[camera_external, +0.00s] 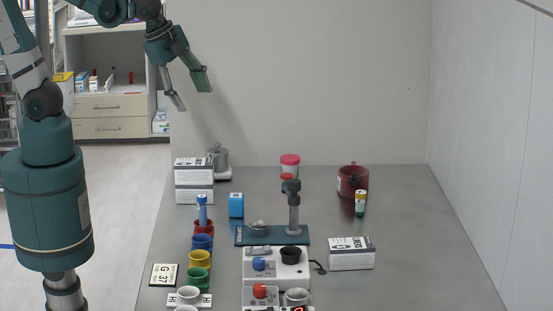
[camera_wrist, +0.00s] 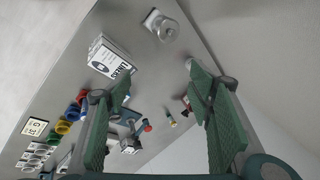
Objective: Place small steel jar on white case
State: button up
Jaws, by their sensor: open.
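A steel jar with a lid (camera_external: 218,156) stands at the back left of the table, behind the stacked white printed boxes (camera_external: 194,181). A low white flat piece (camera_external: 223,174) shows at its base; I cannot tell whether this is the white case. In the wrist view the steel jar (camera_wrist: 166,30) is at the top, with the white piece (camera_wrist: 151,18) at its edge. My gripper (camera_external: 193,98) is open and empty, high above the table's back left corner. Its spread fingers also show in the wrist view (camera_wrist: 158,73), apart from the jar.
Colored cups (camera_external: 200,259) line the left. The table's right side is clear.

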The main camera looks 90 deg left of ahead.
jog(key=s+d+r+n+t+h, duration=0.1)
jog(key=s+d+r+n+t, duration=0.1)
jog(key=s+r+n, duration=0.3)
jog(key=shift+s+d+r+n+t+h, duration=0.25)
jog(key=shift+d+n+t+h, duration=0.1)
jog(key=shift+n, duration=1.65)
